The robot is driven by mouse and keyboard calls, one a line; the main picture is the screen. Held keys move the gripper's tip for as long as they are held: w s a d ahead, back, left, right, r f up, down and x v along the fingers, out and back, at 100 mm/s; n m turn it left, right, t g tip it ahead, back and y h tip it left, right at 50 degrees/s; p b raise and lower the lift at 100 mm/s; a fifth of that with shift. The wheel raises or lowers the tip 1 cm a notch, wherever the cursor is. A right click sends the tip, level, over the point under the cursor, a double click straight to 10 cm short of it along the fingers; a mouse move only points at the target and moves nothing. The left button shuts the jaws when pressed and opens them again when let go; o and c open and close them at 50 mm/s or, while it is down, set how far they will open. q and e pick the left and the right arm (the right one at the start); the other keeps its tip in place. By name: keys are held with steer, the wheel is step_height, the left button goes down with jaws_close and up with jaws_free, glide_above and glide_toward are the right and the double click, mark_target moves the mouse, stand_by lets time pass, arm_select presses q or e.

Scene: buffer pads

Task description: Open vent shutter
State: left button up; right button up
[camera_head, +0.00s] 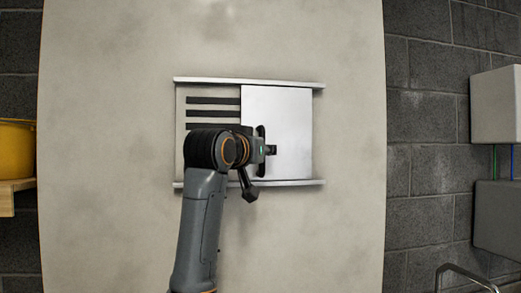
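The vent has several dark horizontal slots (213,101) showing on the left part of its grey plate. A white shutter panel (291,115) covers the right part, between a top rail (250,81) and a bottom rail (300,183). My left arm comes up from the bottom, left of centre, and hides the lower slots. My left gripper (271,150) is at the left part of the white panel, beside a dark upright bar that may be a handle or a finger. Its fingers are too small and hidden to read. My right gripper is not in view.
The pale wall panel around the vent is bare. Dark grey brick lies on both sides. Grey boxes (497,104) are at the right edge, with a metal bar (465,271) below. A yellow object (17,148) sits on a wooden shelf (17,184) at the left edge.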

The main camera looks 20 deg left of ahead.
arm_select(q)
steer(key=shift+s+d+r, duration=0.15)
steer(key=shift+r, duration=0.05)
steer(key=shift+a, duration=0.2)
steer(key=s, duration=1.2)
steer(key=shift+a, duration=0.2)
